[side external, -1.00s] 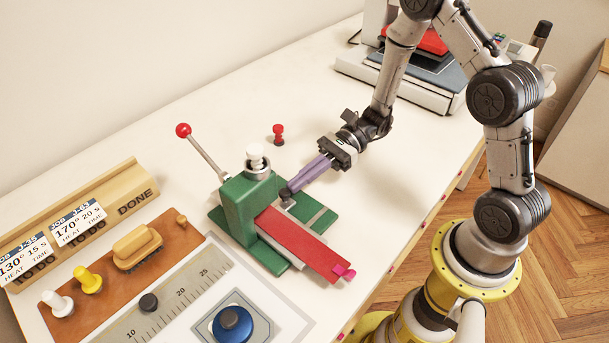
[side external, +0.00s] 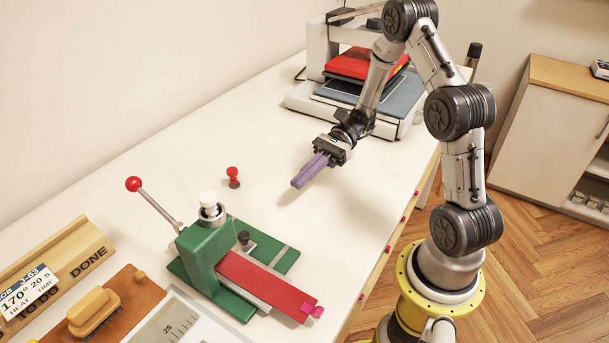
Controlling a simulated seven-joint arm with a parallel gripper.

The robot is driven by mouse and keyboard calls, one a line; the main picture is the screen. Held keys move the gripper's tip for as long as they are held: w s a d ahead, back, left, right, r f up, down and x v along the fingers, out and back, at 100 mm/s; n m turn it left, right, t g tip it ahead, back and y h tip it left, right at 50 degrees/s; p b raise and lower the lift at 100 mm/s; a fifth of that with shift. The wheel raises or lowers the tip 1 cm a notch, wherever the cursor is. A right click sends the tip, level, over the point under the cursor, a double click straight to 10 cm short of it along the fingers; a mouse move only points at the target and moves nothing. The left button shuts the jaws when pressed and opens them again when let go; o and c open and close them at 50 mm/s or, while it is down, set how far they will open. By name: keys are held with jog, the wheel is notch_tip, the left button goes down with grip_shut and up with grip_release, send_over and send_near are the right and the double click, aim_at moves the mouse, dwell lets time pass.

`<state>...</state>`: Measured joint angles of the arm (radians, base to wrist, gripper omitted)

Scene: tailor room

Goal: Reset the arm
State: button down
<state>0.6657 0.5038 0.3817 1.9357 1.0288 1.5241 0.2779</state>
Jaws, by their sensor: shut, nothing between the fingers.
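My gripper (side external: 299,184) hangs over the white table, behind and to the right of the green press. Its purple fingers are shut with nothing between them. It is apart from everything around it. The arm reaches down to it from the upper right.
The green press (side external: 204,262) has a red-knobbed lever and a red strip (side external: 262,280) with a pink end. A red peg (side external: 233,178) stands behind it. A heat press (side external: 352,65) is at the back. A brush (side external: 94,314) and wooden rack (side external: 62,262) are lower left. The table's middle is clear.

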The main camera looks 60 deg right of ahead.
jog(key=s+a+r+n+g+h, duration=0.4)
jog(key=s+a+r+n+h, duration=0.2)
jog(key=s+a+r+n, duration=0.5)
jog(key=s+d+r+n+t+h, duration=0.2)
jog(key=s+d+n+t+h, duration=0.1)
jog(key=s+n+h, duration=0.25)
jog(key=d+n+t+h, duration=0.3)
jog(key=d+t+h, duration=0.1)
jog(key=d, duration=0.2)
jog(key=shift+w+d, duration=0.2)
jog(key=shift+d, duration=0.1)
jog(key=shift+f, duration=0.1)
